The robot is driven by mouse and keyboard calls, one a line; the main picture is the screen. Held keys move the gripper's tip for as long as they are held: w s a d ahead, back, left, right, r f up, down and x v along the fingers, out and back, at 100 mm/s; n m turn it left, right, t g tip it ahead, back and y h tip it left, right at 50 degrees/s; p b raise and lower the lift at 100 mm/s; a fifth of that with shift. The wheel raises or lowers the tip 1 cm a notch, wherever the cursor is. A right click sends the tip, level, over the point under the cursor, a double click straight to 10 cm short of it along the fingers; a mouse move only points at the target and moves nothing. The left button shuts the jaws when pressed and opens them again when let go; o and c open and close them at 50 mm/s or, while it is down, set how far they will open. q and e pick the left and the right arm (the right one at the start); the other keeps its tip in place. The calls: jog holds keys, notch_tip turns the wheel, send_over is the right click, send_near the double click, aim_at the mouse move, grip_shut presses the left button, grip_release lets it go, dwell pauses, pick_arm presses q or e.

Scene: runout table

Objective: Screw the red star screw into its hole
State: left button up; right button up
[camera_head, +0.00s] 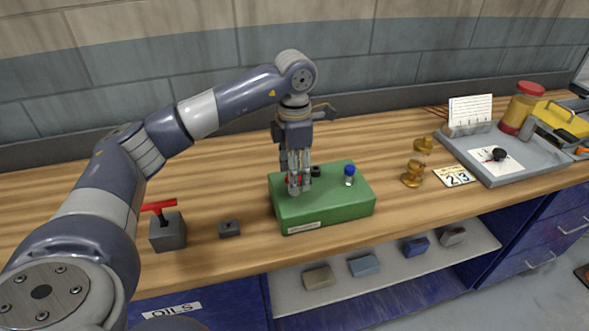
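A green block (325,213) lies on the wooden bench. On its top, a small red part (289,180), probably the red star screw, shows behind my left gripper's fingers and is mostly hidden. My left gripper (299,190) points straight down over the left part of the block, with its fingertips at the red part. I cannot tell whether the fingers are closed on it. A black part (315,171) sits just right of the fingers; a blue-capped part (349,174) stands upright farther right. The screw's hole is not visible. My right gripper is out of view.
A grey block (168,233) with a red T-handle (158,206) and a small dark block (229,228) stand left. A brass part (412,175), a number card (454,177) and a grey tray (545,165) are right. The bench behind the green block is clear.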

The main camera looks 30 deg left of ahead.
pick_arm(q)
jog(key=n, duration=0.4)
jog(key=shift+p, duration=0.4)
jog(key=n, duration=0.3)
jog(key=n+p, duration=0.1)
jog(key=n, duration=0.3)
jog(key=n+p, duration=0.1)
jog(key=n, duration=0.2)
jog(key=shift+n, duration=0.3)
jog(key=c, duration=1.2)
jog(key=m, duration=0.3)
jog(key=shift+f+b, duration=0.1)
jog(key=shift+b, duration=0.3)
jog(key=shift+m, duration=0.8)
jog(key=m+b, duration=0.1)
jog(key=m, duration=0.3)
jog(key=shift+m, duration=0.3)
